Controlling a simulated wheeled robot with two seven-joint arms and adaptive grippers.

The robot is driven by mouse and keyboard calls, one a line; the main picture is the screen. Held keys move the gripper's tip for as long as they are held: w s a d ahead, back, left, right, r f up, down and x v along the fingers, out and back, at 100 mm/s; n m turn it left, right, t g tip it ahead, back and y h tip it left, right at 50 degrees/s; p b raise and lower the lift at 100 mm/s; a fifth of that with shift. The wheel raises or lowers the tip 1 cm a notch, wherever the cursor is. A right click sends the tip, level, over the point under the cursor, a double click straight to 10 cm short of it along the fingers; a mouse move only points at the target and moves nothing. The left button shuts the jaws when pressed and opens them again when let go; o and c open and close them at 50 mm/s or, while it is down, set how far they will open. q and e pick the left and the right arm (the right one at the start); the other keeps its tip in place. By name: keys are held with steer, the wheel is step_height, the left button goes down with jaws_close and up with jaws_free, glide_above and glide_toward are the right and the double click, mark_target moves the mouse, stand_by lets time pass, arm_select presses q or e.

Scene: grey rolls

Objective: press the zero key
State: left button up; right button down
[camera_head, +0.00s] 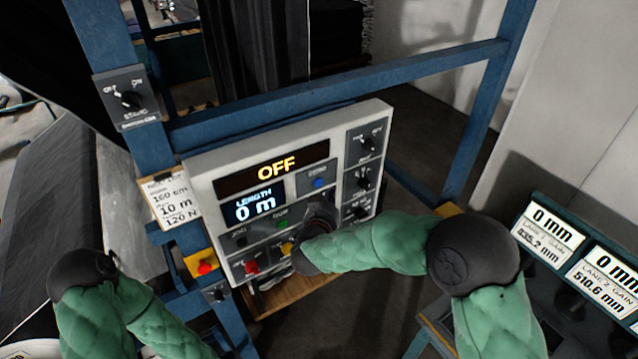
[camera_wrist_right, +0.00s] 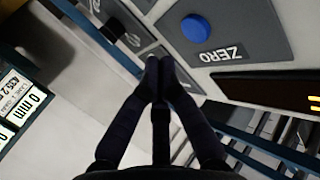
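The zero key is a round blue button on a grey plate of the white control panel (camera_head: 225,165). In the head view the key (camera_head: 318,183) sits right of the length display, which reads 0 m. In the right wrist view the key (camera_wrist_right: 195,27) shows large, with the word ZERO beside it. My right gripper (camera_head: 320,212) is in front of the panel, just below the key. In the wrist view its fingertips (camera_wrist_right: 158,68) are together and empty, apart from the key in the picture. My left gripper is not in view; only my left arm shows.
The panel also carries a display reading OFF (camera_head: 276,167), black knobs (camera_head: 364,181) at right, and red (camera_head: 251,267) and yellow buttons below. A red stop button (camera_head: 205,268) is at lower left. Blue frame bars (camera_head: 330,92) surround the panel. Lane gain boxes (camera_head: 545,232) stand at right.

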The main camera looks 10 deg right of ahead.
steer(key=shift+s+d, duration=0.25)
steer(key=shift+s, duration=0.35)
steer(key=shift+s+d, duration=0.2)
steer(key=shift+s, duration=0.4)
steer(key=s+a+f+n+g+y+b, duration=0.25)
steer(key=f+b, duration=0.45)
steer(key=f, duration=1.1)
steer(key=s+a+f+n+g+y+b, duration=0.1)
steer(key=s+f+g+y+b, duration=0.2)
steer(key=f+b, duration=1.05)
steer(key=s+a+f+g+y+b, duration=0.1)
steer(key=s+f+g+b, duration=0.1)
steer(key=s+f, duration=0.6)
steer(key=s+a+f+n+g+y+b, duration=0.1)
steer(key=s+f, duration=0.6)
steer(key=f, duration=0.8)
steer(key=s+a+f+g+y+b, duration=0.2)
steer(key=s+f+g+b, duration=0.3)
steer(key=s+f, duration=0.3)
step_height(320, 180, down, 4)
steer(key=shift+s+f+y+b, duration=0.1)
steer(key=shift+s+y+b, duration=0.25)
steer(key=shift+y, duration=0.2)
steer(key=shift+w+n, duration=0.1)
steer(key=shift+n, duration=0.15)
